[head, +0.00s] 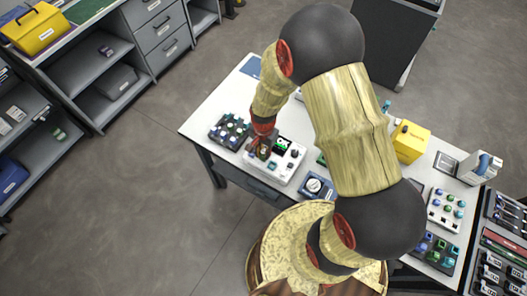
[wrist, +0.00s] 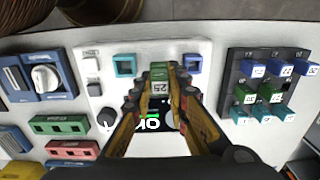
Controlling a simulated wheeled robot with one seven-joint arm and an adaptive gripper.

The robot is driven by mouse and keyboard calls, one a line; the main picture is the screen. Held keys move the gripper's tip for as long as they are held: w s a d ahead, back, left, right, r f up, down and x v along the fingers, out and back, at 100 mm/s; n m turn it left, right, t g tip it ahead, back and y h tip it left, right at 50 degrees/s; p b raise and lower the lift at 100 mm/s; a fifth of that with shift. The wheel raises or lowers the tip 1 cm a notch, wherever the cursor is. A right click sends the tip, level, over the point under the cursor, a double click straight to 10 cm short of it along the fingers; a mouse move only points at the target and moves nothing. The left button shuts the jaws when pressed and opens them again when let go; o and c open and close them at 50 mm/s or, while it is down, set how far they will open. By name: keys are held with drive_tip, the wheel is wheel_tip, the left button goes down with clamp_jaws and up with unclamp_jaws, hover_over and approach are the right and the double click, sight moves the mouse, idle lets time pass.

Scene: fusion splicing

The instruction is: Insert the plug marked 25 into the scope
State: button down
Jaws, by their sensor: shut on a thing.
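The green plug marked 25 (wrist: 160,87) is between the fingers of my gripper (wrist: 160,98), which is shut on it. The plug is over the white scope (wrist: 218,48), between a teal-framed port (wrist: 124,65) and a blue-framed port (wrist: 192,62). Whether the plug sits in a port is hidden by the plug and fingers. The scope's dark screen, partly behind the fingers, shows "OK" and a green bar. In the head view, my gripper (head: 263,139) is over the left part of the scope (head: 278,178); the plug is too small to make out there.
A dark rack (wrist: 233,75) with several numbered blue, green and teal plugs stands right of the scope in the wrist view. A blue device with a white knob (wrist: 45,78), a green block (wrist: 60,125) and a red block (wrist: 72,150) are on the left.

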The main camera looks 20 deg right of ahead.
drive_tip(key=c, duration=1.8)
unclamp_jaws()
drive_tip(key=shift+o, duration=0.7)
drive_tip(key=shift+r+p, duration=2.2)
drive_tip(key=shift+r, duration=0.85)
